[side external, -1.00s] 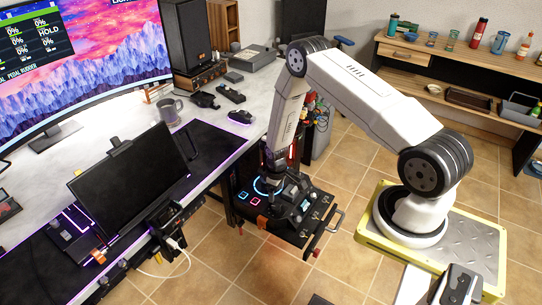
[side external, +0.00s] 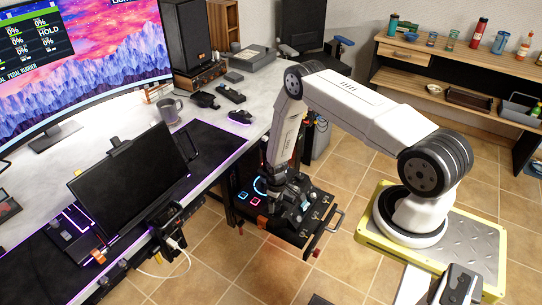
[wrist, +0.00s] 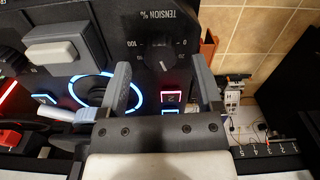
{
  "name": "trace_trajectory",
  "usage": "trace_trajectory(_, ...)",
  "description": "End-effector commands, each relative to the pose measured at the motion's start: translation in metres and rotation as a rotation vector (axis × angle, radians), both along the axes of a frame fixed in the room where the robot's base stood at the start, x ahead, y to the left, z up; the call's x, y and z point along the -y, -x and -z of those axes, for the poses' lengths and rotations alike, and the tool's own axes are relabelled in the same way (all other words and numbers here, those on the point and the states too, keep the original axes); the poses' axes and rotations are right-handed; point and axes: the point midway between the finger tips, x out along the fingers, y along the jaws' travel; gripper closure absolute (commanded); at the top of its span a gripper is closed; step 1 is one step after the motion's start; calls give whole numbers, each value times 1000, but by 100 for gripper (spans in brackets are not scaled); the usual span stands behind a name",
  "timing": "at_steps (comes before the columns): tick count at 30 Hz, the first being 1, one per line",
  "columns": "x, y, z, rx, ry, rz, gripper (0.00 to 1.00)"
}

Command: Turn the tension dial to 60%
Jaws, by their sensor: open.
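The tension dial (wrist: 160,54) is a dark round knob on the black panel in the wrist view. Its "TENSION %" label appears upside down, with 100 at the left of the knob and 0 at the right. A small pale mark shows on the knob's lower side; I cannot read its exact value. My gripper (wrist: 160,63) is open, with one grey finger on each side of the dial in the picture and nothing held. I cannot tell its height above the knob. In the side view my gripper (side external: 278,184) is over the panel and hides the dial.
The black panel (side external: 318,240) stands beside the desk. A blue-lit ring (wrist: 75,90), a white-topped block (wrist: 58,45) and a lit square button (wrist: 172,97) lie near the dial. A monitor (side external: 130,185) stands on the desk.

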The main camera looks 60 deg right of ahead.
Motion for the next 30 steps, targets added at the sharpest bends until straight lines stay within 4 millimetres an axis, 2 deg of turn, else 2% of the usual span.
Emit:
trace_trajectory(7, 0, 0, 18, 0, 0, 0, 16)
trace_trajectory(19, 0, 0, 22, 0, 0, 0, 16)
trace_trajectory(20, 0, 0, 22, 0, 0, 0, 20)
trace_trajectory(27, 0, 0, 21, 0, 0, 0, 96)
trace_trajectory(28, 0, 0, 21, 0, 0, 0, 100)
trace_trajectory(30, 0, 0, 21, 0, 0, 0, 100)
